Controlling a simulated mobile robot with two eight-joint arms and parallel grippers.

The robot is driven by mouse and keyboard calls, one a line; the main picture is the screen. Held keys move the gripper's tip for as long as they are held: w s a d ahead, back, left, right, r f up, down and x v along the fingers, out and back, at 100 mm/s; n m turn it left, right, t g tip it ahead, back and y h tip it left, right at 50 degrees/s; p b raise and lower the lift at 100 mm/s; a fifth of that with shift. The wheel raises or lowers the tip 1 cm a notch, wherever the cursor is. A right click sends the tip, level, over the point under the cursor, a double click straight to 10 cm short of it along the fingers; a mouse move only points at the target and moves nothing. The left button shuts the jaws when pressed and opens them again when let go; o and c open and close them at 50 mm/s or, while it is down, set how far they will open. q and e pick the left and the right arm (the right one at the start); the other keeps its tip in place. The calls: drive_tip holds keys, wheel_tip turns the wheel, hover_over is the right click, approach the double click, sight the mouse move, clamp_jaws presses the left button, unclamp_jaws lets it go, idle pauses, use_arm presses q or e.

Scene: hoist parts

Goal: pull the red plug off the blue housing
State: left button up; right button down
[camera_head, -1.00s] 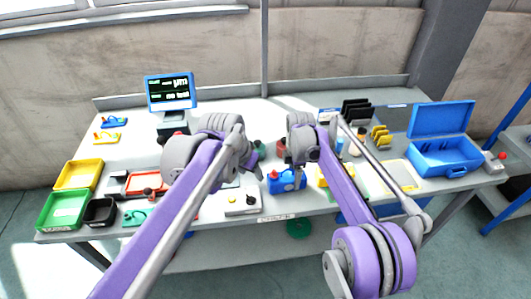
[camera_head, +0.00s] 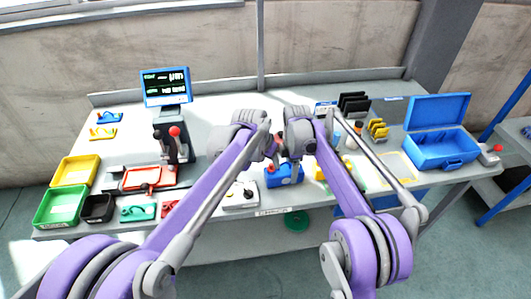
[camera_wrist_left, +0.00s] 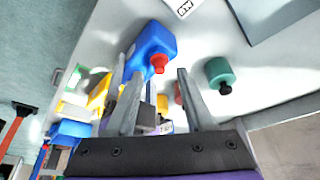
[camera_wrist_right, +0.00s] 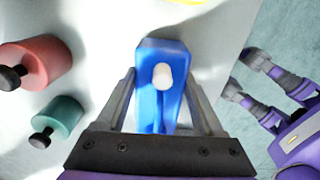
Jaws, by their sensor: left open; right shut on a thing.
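The blue housing (camera_head: 288,176) stands near the front edge of the bench. It also shows in the left wrist view (camera_wrist_left: 153,42) and the right wrist view (camera_wrist_right: 158,95), where a pale round knob is on its face. The red plug (camera_wrist_left: 158,63) sticks out of the housing in the left wrist view; it is hidden in the right wrist view. My right gripper (camera_wrist_right: 162,100) is shut on the housing, one finger on each side. My left gripper (camera_wrist_left: 160,82) is open and empty, its fingers pointing towards the plug, which appears between and just beyond their tips.
A green cylinder with a black knob (camera_wrist_left: 218,72) stands beside my left gripper. A red cylinder (camera_wrist_right: 38,60) is near it. A grey box with knobs (camera_head: 240,194) is left of the housing. Trays, including a green one (camera_head: 62,207), and an open blue case (camera_head: 440,148) lie farther out.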

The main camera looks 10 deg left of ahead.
sight(271, 167)
use_arm(q)
drive_tip(key=shift+x, duration=1.35)
clamp_jaws()
